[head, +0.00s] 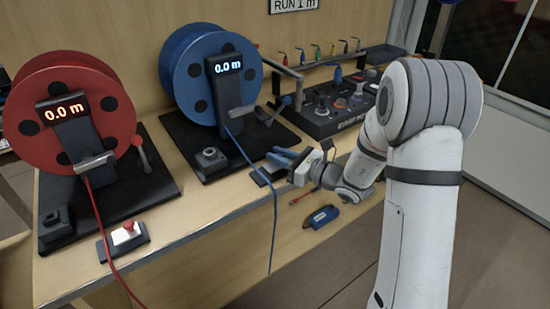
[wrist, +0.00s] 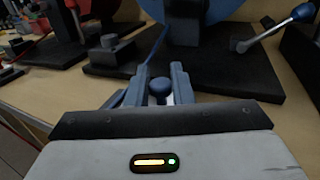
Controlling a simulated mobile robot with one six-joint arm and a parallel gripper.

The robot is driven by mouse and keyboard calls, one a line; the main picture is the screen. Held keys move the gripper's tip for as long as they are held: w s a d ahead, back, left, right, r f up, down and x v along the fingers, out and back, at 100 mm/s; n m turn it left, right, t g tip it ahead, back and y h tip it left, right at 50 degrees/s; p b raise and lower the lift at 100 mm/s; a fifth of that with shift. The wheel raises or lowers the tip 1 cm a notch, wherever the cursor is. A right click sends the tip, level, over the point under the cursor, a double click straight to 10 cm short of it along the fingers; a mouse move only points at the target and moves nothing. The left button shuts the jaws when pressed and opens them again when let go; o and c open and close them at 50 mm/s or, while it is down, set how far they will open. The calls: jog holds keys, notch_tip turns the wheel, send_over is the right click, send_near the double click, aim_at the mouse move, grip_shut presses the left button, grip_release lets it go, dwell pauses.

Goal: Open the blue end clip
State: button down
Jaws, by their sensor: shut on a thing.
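The blue end clip shows in the wrist view as a round dark blue knob (wrist: 159,88) with a pale part below it. My gripper (wrist: 160,80) has a finger on each side of this knob and is shut on it. In the head view my gripper (head: 284,158) is low at the front edge of the bench, over the clip's dark base (head: 262,177). The gripper hides most of the clip there. The blue reel (head: 190,75) stands behind, its display reading 0.0 m. Its blue cable (head: 273,225) runs forward and hangs over the bench edge.
A red reel (head: 30,85) stands at left, with a red-knobbed clip (head: 124,234) in front. A crank with a blue handle (wrist: 303,12) is at right in the wrist view. A dark control panel (head: 335,115) stands behind my arm. A blue device (head: 321,216) lies lower down.

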jog(key=c, duration=1.3)
grip_release()
jog(key=shift+s+a, duration=0.15)
jog(key=v, duration=0.7)
jog(key=shift+s+d, duration=0.2)
jog(key=shift+d, duration=0.15)
jog(key=shift+c, duration=0.2)
